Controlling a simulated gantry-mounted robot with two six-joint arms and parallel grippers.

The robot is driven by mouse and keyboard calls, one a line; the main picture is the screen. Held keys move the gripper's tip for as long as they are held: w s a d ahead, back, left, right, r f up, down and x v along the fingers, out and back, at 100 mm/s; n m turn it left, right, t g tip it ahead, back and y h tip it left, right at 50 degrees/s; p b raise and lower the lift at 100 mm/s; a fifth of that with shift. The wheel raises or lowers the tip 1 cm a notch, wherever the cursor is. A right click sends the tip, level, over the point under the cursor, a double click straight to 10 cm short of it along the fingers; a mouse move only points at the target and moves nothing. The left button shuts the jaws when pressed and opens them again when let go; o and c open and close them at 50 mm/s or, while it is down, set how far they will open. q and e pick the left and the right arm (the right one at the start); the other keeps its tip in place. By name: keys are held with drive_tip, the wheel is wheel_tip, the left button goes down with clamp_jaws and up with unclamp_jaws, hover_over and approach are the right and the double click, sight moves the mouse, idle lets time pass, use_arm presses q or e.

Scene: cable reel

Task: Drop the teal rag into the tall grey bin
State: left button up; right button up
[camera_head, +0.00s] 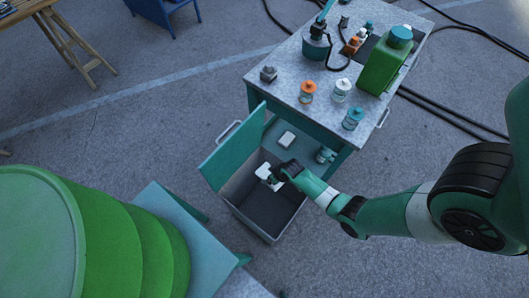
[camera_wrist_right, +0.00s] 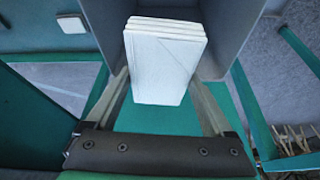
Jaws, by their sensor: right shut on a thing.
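I cannot make out a teal rag in either view. My right gripper (camera_head: 272,178) is shut on a white layered block (camera_wrist_right: 165,62), which sits between its fingers in the right wrist view. The block also shows as a small white shape (camera_head: 263,171) in the head view, over an open grey box (camera_head: 265,235) with a dark floor. The box stands low beside the workbench and may be the grey bin; its height is hard to judge. Grey walls (camera_wrist_right: 240,25) show behind the block in the wrist view. My left gripper is not in view.
A teal panel with a handle (camera_head: 232,145) stands at the box's left. A small white item (camera_head: 287,139) lies behind it. The bench (camera_head: 283,87) holds a green canister (camera_head: 385,65) and several small jars. A large green drum (camera_head: 90,240) fills the lower left. Cables cross the floor at right.

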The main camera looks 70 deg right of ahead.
drive_tip(key=shift+s+a+f, duration=0.1)
drive_tip(key=shift+s+a, duration=0.05)
drive_tip(key=shift+a, duration=0.15)
drive_tip(key=shift+s+d+f+b, duration=0.1)
drive_tip(key=shift+d+f+b, duration=0.3)
drive_tip(key=shift+b, duration=0.15)
wheel_tip(320, 180, down, 5)
drive_tip(key=b, duration=0.5)
drive_tip(key=shift+a, duration=0.15)
drive_tip(key=o, duration=1.2)
drive_tip(key=p+v, duration=0.8)
drive_tip(key=v, duration=0.2)
drive_tip(key=shift+r+p, duration=0.3)
drive_tip(key=shift+p, duration=0.05)
drive_tip(key=shift+s+a+r+p, duration=0.1)
drive_tip(key=shift+s+r+p, duration=0.1)
drive_tip(key=shift+r+p, duration=0.3)
